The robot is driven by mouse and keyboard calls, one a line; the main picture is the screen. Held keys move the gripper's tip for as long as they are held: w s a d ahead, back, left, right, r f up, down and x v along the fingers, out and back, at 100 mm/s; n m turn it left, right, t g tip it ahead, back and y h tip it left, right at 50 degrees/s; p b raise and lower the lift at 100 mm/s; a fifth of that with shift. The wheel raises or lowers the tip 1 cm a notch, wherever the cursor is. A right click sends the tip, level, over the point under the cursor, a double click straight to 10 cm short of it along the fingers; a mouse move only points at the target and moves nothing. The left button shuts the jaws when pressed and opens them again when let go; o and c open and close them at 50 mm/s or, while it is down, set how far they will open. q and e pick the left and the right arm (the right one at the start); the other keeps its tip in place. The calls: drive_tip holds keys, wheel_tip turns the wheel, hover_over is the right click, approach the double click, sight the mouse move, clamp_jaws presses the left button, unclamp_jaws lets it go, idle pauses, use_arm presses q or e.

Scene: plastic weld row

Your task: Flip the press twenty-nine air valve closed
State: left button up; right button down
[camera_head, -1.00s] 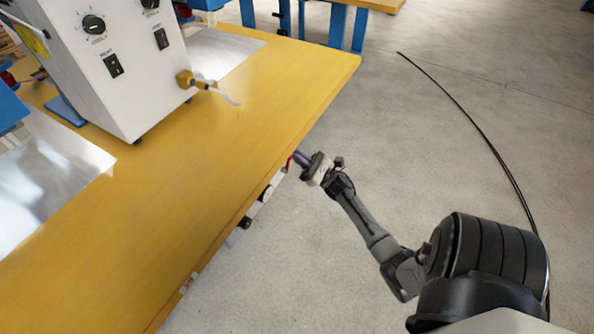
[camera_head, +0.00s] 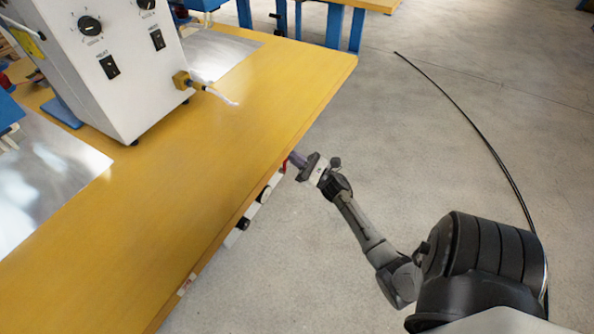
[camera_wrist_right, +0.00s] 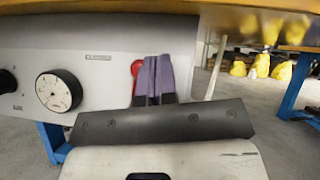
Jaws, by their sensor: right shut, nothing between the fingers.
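A red valve handle (camera_wrist_right: 136,70) shows on the grey panel under the table edge in the right wrist view, just left of my right gripper's purple fingers (camera_wrist_right: 154,80). Its lower part is hidden behind the fingers and gripper body. In the head view a bit of red (camera_head: 286,164) shows at the table's edge beside my right gripper (camera_head: 294,159). The gripper is shut with nothing held. Whether the fingers touch the handle I cannot tell. My left gripper is not in view.
A round gauge (camera_wrist_right: 59,91) and a black knob sit left on the panel. The yellow table (camera_head: 200,190) overhangs the panel and carries a white control box (camera_head: 115,70). Open concrete floor lies to the right, with a black cable (camera_head: 470,118).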

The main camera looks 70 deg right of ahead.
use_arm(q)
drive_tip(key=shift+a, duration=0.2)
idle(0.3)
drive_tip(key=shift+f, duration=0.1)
use_arm(e)
drive_tip(key=shift+f, duration=0.1)
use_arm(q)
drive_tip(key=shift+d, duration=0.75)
use_arm(e)
drive_tip(key=s+d+f, duration=0.3)
drive_tip(key=s+d, duration=0.5)
drive_tip(key=s, duration=0.1)
drive_tip(key=shift+s+d, duration=0.15)
drive_tip(key=shift+s, duration=0.25)
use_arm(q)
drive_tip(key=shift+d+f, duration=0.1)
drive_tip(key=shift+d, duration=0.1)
